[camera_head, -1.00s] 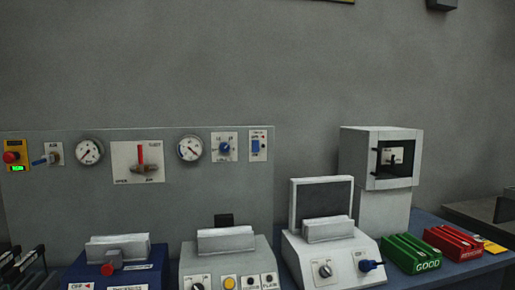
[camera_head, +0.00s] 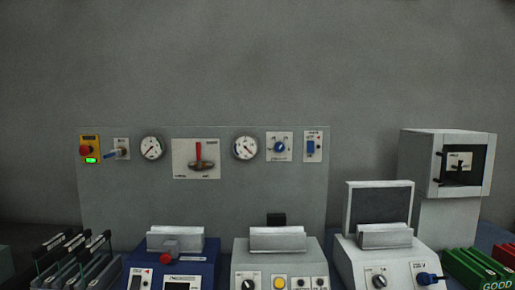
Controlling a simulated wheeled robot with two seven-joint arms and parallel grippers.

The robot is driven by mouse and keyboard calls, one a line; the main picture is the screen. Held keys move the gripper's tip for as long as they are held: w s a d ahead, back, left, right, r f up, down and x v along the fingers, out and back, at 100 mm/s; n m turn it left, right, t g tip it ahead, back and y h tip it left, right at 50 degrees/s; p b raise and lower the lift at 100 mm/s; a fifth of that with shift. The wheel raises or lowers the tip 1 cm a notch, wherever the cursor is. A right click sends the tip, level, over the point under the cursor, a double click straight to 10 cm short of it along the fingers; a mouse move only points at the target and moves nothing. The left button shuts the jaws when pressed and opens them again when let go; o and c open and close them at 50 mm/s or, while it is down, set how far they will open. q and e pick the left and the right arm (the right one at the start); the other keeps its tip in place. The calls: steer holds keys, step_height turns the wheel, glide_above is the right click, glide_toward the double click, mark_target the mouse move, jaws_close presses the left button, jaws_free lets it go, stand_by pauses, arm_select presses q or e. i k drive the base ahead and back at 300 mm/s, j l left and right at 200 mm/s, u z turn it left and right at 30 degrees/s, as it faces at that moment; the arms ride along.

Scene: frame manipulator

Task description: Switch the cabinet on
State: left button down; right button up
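A white cabinet (camera_head: 418,160) stands on a pale pedestal at the right. Its front has a dark-framed opening, and inside is a pale plate (camera_head: 459,162) with a small dark lever or switch on it. The marks on that plate are too small to read. A dark bar, perhaps a handle, shows at the left side of the opening. Neither of my grippers is in view.
A grey panel (camera_head: 225,215) on the wall carries gauges, a red-handled valve (camera_head: 199,155), knobs and a red button (camera_head: 86,150) above a lit green display. Blue and white devices stand in front. Racks (camera_head: 75,262) are at left, a green box (camera_head: 472,268) at right.

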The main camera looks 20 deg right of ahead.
mark_target(310, 144)
steer(key=i+l, duration=0.2)
steer(key=i, duration=0.2)
steer(key=i+l, duration=0.15)
steer(key=i, duration=0.25)
steer(key=i+l, duration=0.2)
steer(key=i, duration=0.2)
